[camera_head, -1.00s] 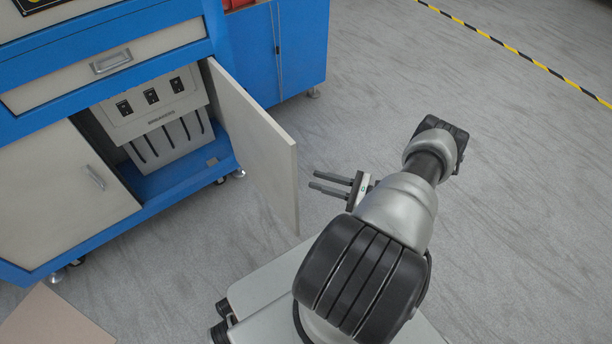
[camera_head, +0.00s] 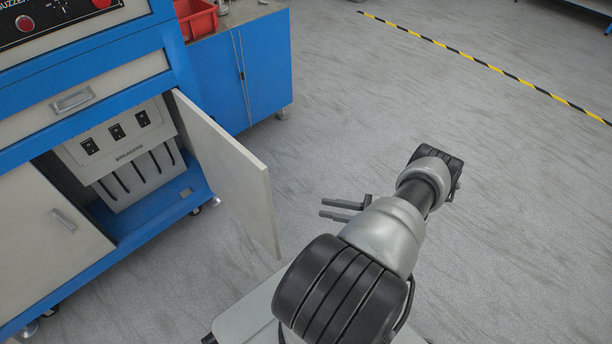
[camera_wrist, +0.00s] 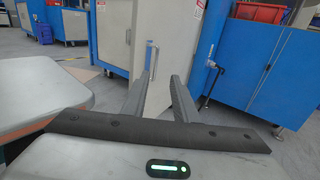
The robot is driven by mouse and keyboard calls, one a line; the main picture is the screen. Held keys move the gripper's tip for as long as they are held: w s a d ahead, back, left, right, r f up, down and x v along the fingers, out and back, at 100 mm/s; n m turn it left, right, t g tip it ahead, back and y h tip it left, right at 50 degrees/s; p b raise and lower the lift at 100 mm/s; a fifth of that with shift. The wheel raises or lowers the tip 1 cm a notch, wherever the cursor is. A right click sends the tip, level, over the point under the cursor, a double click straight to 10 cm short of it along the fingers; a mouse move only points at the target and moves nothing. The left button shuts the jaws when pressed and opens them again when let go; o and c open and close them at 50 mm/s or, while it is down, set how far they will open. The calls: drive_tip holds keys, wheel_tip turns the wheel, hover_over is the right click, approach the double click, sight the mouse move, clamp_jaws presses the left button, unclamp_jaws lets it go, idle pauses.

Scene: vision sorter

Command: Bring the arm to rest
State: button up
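My gripper (camera_head: 342,210) shows in the head view to the right of the open cabinet door, over the grey floor. In the wrist view its two fingers (camera_wrist: 160,98) stand apart with nothing between them, so it is open and empty. My arm (camera_head: 385,235) is folded above my base. The fingers are clear of the open door (camera_head: 235,175), with a gap of floor between. Part of the gripper's body is hidden behind my arm in the head view.
A blue cabinet (camera_head: 165,215) stands at the left, with a breaker box (camera_head: 118,150) inside. A blue side cabinet (camera_head: 262,70) carries a red bin (camera_head: 197,20). A yellow-black floor line (camera_head: 490,66) runs at the back right. The floor at the right is free.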

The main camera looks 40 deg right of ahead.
drive_tip(key=n+g, duration=1.2)
drive_tip(key=n, duration=0.1)
approach(252, 155)
drive_tip(key=shift+h, duration=0.4)
drive_tip(key=x, duration=0.4)
drive_tip(key=shift+w+a+f, duration=0.1)
drive_tip(key=shift+w, duration=0.15)
drive_tip(key=s+a+r+n+h, duration=0.3)
drive_tip(key=a+r+n, duration=0.1)
drive_tip(key=a+r, duration=0.3)
drive_tip(key=s+a+r+n+t+h, duration=0.1)
drive_tip(key=s+a+r+n+h, duration=0.2)
drive_tip(key=a+r, duration=0.4)
drive_tip(key=s+a+r+n+h, duration=0.2)
drive_tip(key=s+a+r+n, duration=0.1)
drive_tip(key=a+r+n, duration=0.35)
drive_tip(key=s+d+r+n+t+h, duration=0.2)
drive_tip(key=s+t, duration=0.1)
drive_tip(key=s, duration=0.6)
wheel_tip(252, 155, up, 28)
drive_tip(key=p, duration=2.7)
drive_tip(key=shift+w+f+g+p, duration=0.2)
drive_tip(key=shift+w+g+p, duration=0.1)
drive_tip(key=shift+w+p, duration=0.05)
